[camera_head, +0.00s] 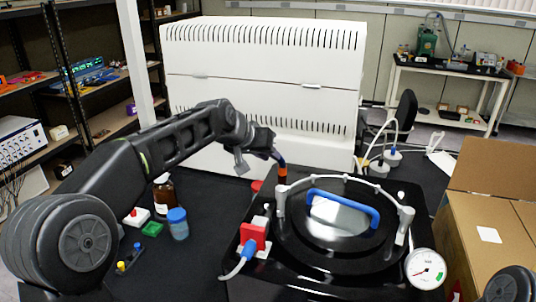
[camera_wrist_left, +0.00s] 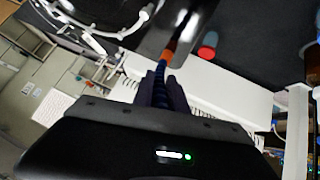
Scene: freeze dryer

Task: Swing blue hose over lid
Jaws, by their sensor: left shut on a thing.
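The lid (camera_head: 322,240) is round and dark with a blue handle (camera_head: 343,204), set on the black apparatus in the head view. My left gripper (camera_head: 270,148) is behind and left of the lid, above the dark bench. It is shut on the blue hose (camera_head: 278,156), which ends in an orange-brown piece (camera_head: 283,171) below the fingers. The left wrist view shows the dark blue hose (camera_wrist_left: 160,70) between the two fingers of the left gripper (camera_wrist_left: 161,82). The hose's lower end is near the apparatus edge; contact there cannot be told. My right gripper is out of view.
A clear curved tube with white fittings (camera_head: 404,222) arches around the lid. A red valve block (camera_head: 252,236) and a pressure gauge (camera_head: 426,268) flank it. A blue-capped jar (camera_head: 178,224) and brown bottle (camera_head: 163,193) stand left. A white cabinet (camera_head: 262,75) stands behind; a cardboard box (camera_head: 490,215) is right.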

